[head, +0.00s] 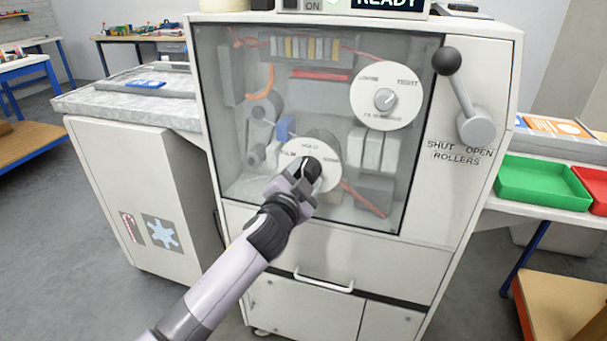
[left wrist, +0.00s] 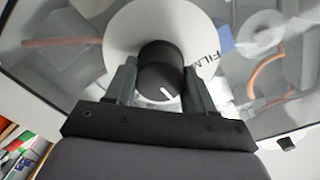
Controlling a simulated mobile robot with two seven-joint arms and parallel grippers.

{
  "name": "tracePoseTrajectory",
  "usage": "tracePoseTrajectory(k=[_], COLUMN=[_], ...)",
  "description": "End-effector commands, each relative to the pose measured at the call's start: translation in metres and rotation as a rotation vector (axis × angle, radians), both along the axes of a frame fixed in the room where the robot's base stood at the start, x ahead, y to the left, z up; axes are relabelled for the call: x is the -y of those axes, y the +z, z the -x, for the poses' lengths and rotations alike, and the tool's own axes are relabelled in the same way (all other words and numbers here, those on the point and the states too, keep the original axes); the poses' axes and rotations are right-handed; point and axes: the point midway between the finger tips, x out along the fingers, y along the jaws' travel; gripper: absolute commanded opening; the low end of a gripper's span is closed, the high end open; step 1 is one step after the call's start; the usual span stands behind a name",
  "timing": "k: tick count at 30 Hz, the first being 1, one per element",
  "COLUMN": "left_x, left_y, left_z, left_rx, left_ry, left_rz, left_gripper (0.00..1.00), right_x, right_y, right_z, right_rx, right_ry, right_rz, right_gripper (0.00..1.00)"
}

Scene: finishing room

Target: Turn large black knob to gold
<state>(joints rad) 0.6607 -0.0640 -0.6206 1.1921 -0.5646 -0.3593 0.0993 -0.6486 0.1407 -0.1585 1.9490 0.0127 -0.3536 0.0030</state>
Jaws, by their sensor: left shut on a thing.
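The large black knob (head: 313,168) sits on a round white dial (head: 326,153) on the machine's clear front panel. My left gripper (head: 305,179) is shut on this knob, with one finger on each side. In the left wrist view, the knob (left wrist: 160,70) is between the two fingers (left wrist: 158,88). A short white pointer mark on its face is toward the lower right there. The word FILM shows on the dial at the right in that view. The other dial words are small or partly hidden, and I cannot read gold. My right gripper is out of view.
A smaller grey knob (head: 384,98) on a white dial sits above right on the panel. A lever with a black ball (head: 447,61) stands at SHUT/OPEN ROLLERS. A drawer handle (head: 323,283) is below. A green tray (head: 543,184) is at the right.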

Motion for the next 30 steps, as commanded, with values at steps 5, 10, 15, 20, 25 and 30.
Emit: tracePoseTrajectory(k=[5,10,15,20,25,30], left_x=[0.0001,0.0002,0.0001,0.0001,0.0001,0.0002], left_y=[0.0008,0.0006,0.0005,0.0005,0.0005,0.0004], left_z=[-0.0001,-0.0001,-0.0001,-0.0001,-0.0001,-0.0001], left_rx=[0.018,0.025,0.027,0.026,0.026,0.025], left_ry=[0.0,0.0,0.0,0.0,0.0,0.0], left_rz=[-0.053,-0.074,-0.079,-0.078,-0.078,-0.077], left_gripper=[0.23,0.23,0.23,0.23,0.79,0.79], right_x=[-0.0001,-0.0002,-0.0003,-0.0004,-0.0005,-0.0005], right_y=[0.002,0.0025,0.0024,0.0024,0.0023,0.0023], right_z=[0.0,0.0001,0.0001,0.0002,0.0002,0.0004], right_rx=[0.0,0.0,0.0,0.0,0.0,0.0], right_ry=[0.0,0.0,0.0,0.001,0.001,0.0], right_rz=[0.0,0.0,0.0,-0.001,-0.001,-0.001], right_gripper=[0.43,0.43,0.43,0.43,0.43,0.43])
